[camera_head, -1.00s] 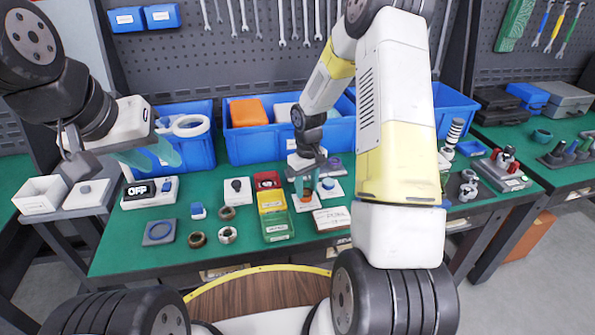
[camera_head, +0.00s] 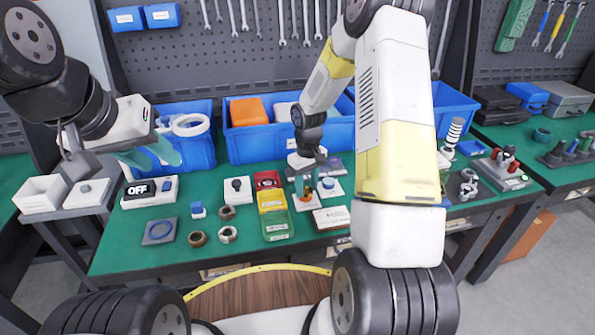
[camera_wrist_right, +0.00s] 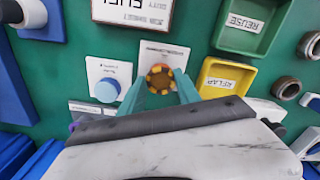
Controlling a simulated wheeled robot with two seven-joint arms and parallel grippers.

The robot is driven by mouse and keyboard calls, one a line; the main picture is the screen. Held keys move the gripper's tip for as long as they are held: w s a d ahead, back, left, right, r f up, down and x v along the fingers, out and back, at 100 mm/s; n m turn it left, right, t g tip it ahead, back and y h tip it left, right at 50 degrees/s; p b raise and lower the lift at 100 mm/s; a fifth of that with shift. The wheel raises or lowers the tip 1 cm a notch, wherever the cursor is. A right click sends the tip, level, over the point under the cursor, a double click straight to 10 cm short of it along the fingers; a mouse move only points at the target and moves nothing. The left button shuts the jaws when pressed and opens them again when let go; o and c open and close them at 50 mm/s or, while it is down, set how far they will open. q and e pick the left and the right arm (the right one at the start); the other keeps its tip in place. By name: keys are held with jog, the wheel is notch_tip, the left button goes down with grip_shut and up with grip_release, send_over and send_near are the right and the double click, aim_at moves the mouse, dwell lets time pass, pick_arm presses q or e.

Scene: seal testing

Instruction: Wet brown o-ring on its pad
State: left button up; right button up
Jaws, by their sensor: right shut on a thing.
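In the right wrist view a brown ring-like piece (camera_wrist_right: 159,78), which I take for the brown o-ring, sits between the two teal fingers of my right gripper (camera_wrist_right: 160,90). Yellow-orange patches show at its rim and middle. It is over a white card-like pad (camera_wrist_right: 150,50) with small print; whether it touches the pad is not clear. In the head view my right gripper (camera_head: 305,190) points down over the orange-topped pad (camera_head: 308,202), and the ring is mostly hidden. My left gripper (camera_head: 150,157) hangs at the left with its teal fingers apart and empty.
A blue knob on a white plate (camera_head: 328,187) stands close right of the right gripper. Red, yellow and green trays (camera_head: 277,228) lie to the left. Blue bins (camera_head: 260,142) line the back.

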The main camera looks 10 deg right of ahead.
jog(key=shift+r, duration=2.5)
